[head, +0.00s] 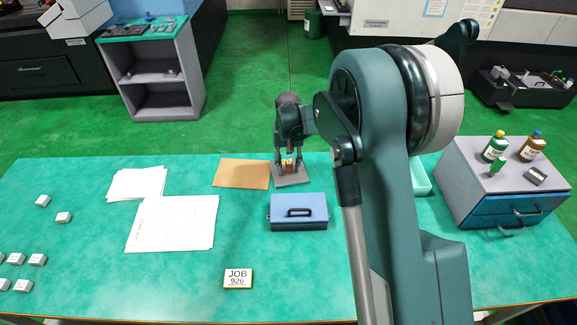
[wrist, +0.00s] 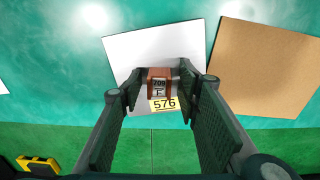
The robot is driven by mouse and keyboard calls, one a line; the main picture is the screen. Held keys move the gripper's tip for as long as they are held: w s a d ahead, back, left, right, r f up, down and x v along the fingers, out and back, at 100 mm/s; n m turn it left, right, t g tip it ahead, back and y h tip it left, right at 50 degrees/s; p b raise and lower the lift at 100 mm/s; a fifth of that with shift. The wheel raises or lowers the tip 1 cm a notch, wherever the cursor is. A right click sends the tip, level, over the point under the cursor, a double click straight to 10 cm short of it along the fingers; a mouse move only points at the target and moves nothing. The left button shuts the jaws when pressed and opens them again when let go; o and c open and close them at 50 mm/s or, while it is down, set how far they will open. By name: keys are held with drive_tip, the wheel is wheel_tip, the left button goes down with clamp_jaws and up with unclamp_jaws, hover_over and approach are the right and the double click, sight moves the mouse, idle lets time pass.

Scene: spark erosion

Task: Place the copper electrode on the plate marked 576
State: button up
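The copper electrode (wrist: 159,76) is a small reddish-brown block with a pale marking on its face, in the middle of the wrist view. In the head view it shows as a small copper patch (head: 288,169) between the fingers. My gripper (wrist: 160,84) points down with its fingertips close against both sides of the electrode, and looks shut on it. Below is a light grey plate (wrist: 130,50) with a yellow label reading 576 (wrist: 163,104). The plate also shows in the head view (head: 299,180). I cannot tell whether the electrode touches the plate.
A brown sheet (head: 240,174) lies left of the plate, and a blue box with a handle (head: 299,221) stands in front. White papers (head: 173,223), a JOB 926 block (head: 238,279) and several small pale blocks (head: 64,217) are farther left. A drawer unit (head: 470,185) with bottles is at right.

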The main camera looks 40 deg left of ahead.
sight(289, 165)
drive_tip(key=shift+r, duration=0.15)
wheel_tip(289, 165, up, 12)
drive_tip(key=p, duration=0.1)
idle(0.8)
idle(0.6)
idle(0.3)
